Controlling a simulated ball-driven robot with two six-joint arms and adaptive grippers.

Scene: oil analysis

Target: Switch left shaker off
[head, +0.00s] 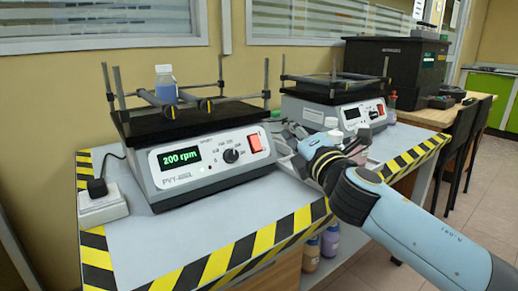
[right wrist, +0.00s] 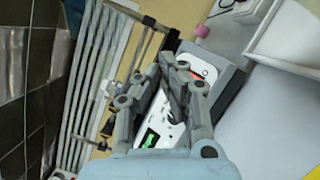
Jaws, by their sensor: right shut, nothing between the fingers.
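The left shaker (head: 207,160) stands on the bench, with a green display (head: 179,159) reading 200 rpm, a black knob and a red switch (head: 255,143) at the panel's right end. A bottle with blue liquid (head: 166,85) stands between the clamp bars on its dark platform. My right gripper (head: 287,133) is just right of the red switch, apart from it as far as I can see, shut and empty. In the right wrist view, its fingers (right wrist: 180,68) are in front of the white panel, with the green display (right wrist: 150,138) below. My left gripper is not in view.
A second shaker (head: 318,112) with a dark display stands to the right, behind my right gripper. A power strip (head: 103,207) with a plug lies left of the left shaker. Striped tape (head: 245,247) edges the bench. Bottles (head: 311,253) stand on a lower shelf.

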